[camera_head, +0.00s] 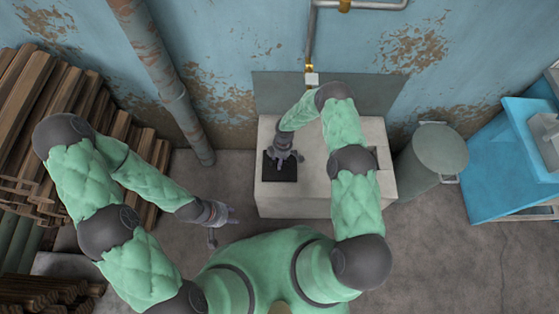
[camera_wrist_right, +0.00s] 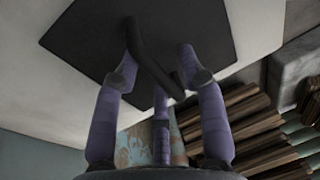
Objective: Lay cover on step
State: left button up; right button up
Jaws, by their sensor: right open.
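The cover is a flat black square plate (camera_head: 283,175) lying on the left part of the pale step (camera_head: 322,192). In the right wrist view the cover (camera_wrist_right: 90,40) has a dark bar handle (camera_wrist_right: 150,62). My right gripper (camera_head: 287,162) is above the cover. Its three fingers are spread around the handle in the right wrist view (camera_wrist_right: 160,72), open; contact with the handle cannot be told. My left gripper (camera_head: 222,220) hangs left of the step with its fingers spread, open and empty.
A dark opening (camera_head: 373,158) shows in the right part of the step, partly behind my right arm. A grey lidded bin (camera_head: 438,152) stands to its right, then a blue bench (camera_head: 500,170). Stacked timber (camera_head: 60,120) and a rusty pipe (camera_head: 165,70) are at left. Floor is clear at front right.

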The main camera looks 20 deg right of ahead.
jog(key=shift+r, duration=0.2)
notch_tip(320, 180, up, 7)
jog(key=p, duration=0.3)
jog(key=s+a+r+m, duration=0.1)
jog(key=s+r+m, duration=0.2)
jog(key=s+m, duration=0.2)
jog(key=s+a+r+m+t+y, duration=0.1)
jog(key=s+a+r+m, duration=0.1)
jog(key=s+m, duration=0.4)
jog(key=s+a+r+m+y, duration=0.1)
jog(key=s+r+m, duration=0.3)
jog(key=s, duration=0.8)
jog(key=shift+a+r+m+t, duration=0.3)
jog(key=shift+a+r+m, duration=0.15)
jog(key=shift+m, duration=0.55)
jog(key=shift+s, duration=0.1)
